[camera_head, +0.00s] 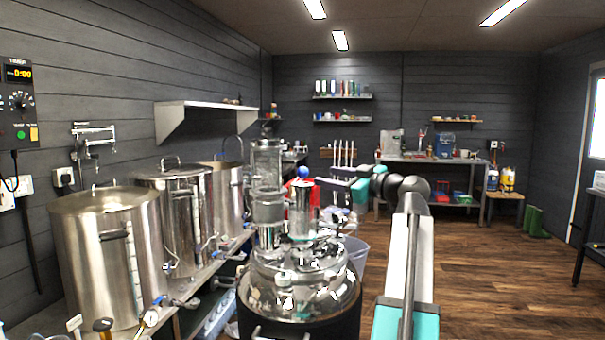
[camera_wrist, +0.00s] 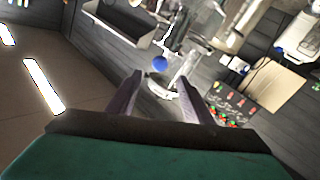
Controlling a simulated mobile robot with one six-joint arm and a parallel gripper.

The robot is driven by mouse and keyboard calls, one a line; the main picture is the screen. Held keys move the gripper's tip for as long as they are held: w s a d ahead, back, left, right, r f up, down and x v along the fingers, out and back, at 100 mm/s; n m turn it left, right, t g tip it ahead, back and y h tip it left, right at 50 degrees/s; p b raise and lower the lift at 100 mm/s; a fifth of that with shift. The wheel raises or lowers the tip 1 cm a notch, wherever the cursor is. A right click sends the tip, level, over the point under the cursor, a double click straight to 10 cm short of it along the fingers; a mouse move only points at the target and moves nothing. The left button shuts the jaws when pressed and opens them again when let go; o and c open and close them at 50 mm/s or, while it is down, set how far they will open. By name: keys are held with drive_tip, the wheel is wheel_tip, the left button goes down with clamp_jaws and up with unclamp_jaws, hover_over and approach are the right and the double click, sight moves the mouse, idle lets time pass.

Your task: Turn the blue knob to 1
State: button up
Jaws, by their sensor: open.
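The blue knob shows as a small round blue shape (camera_head: 303,172) in the head view, just left of my gripper (camera_head: 319,189). In the wrist view the knob (camera_wrist: 160,63) appears between and just past the fingertips of my gripper (camera_wrist: 161,77). The fingers are apart with nothing between them, and I see no contact with the knob. The knob's pointer and any number marks are too small to read.
Steel kettles (camera_head: 103,245) line the left bench. A shiny lidded vessel (camera_head: 300,275) with glass and metal fittings stands in front, below and left of my arm. A timer panel (camera_head: 20,100) is on the left wall. The wooden floor (camera_head: 480,270) at right is clear.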

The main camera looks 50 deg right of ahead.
sight(307, 173)
drive_tip(key=w, duration=0.7)
drive_tip(key=w+p, duration=0.1)
drive_tip(key=w, duration=0.3)
drive_tip(key=shift+w+d, duration=0.25)
drive_tip(key=shift+w, duration=0.1)
drive_tip(key=c, duration=1)
drive_tip(key=shift+a, duration=0.3)
drive_tip(key=shift+c, duration=0.3)
drive_tip(key=shift+d, duration=0.25)
